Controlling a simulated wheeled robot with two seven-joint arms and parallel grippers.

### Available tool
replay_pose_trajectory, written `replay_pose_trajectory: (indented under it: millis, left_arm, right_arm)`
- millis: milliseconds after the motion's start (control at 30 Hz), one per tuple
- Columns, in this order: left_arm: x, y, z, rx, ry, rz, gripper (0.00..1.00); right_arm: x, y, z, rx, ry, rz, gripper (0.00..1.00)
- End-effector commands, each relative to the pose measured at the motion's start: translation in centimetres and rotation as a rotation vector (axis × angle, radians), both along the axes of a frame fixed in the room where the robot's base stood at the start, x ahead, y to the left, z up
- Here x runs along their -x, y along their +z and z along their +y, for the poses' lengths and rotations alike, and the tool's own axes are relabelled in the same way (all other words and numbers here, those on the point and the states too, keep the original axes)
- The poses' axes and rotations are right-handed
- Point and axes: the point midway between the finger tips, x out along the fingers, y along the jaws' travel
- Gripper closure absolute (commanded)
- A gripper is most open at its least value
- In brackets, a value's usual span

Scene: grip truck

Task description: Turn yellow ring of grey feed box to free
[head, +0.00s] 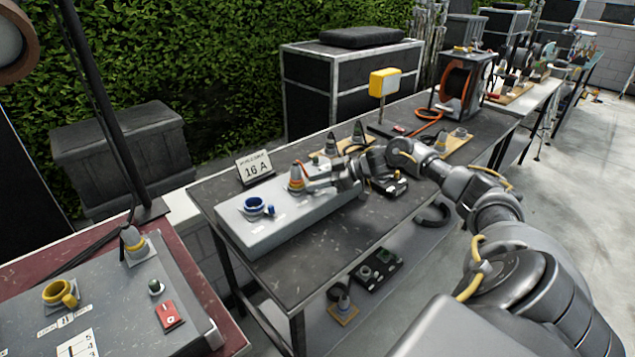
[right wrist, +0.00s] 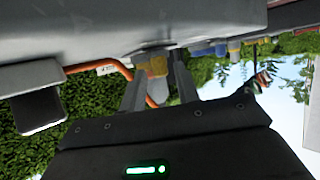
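A long grey box (head: 285,225) lies on the dark table. On it stand a blue round socket (head: 257,206) and a grey cone-shaped connector with a yellow-orange ring (head: 296,183). My right gripper (head: 322,183) is low over the box, right beside this connector. In the right wrist view, my right gripper's two fingers (right wrist: 160,85) stand apart, on either side of the ringed connector (right wrist: 155,66), which shows yellow and red bands. I cannot tell whether they touch it. The grey box also shows in that view (right wrist: 100,22). My left gripper is not in view.
A "16 A" sign (head: 254,167) stands behind the box. A yellow block on a post (head: 384,84) and a reel with orange cable (head: 462,82) stand further right. Another grey box (head: 110,300) at left bears a yellow ring socket (head: 60,293) and another grey connector (head: 134,242).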

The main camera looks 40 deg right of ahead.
Motion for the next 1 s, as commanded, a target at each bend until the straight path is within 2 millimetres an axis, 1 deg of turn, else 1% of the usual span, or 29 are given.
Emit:
replay_pose_trajectory:
  millis: [367,467,800,1000]
  left_arm:
    - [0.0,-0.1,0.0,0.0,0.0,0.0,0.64]
    - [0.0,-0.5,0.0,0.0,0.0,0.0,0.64]
    - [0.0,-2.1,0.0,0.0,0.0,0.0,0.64]
    - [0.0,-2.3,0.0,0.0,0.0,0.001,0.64]
  right_arm:
    - [0.2,0.0,-0.2,0.001,0.0,0.001,0.63]
    - [1.0,0.2,-1.0,0.002,-0.001,0.002,0.63]
    - [5.7,2.8,-5.2,0.005,0.0,0.004,0.63]
    - [6.9,3.6,-6.4,0.0,-0.001,0.003,0.63]
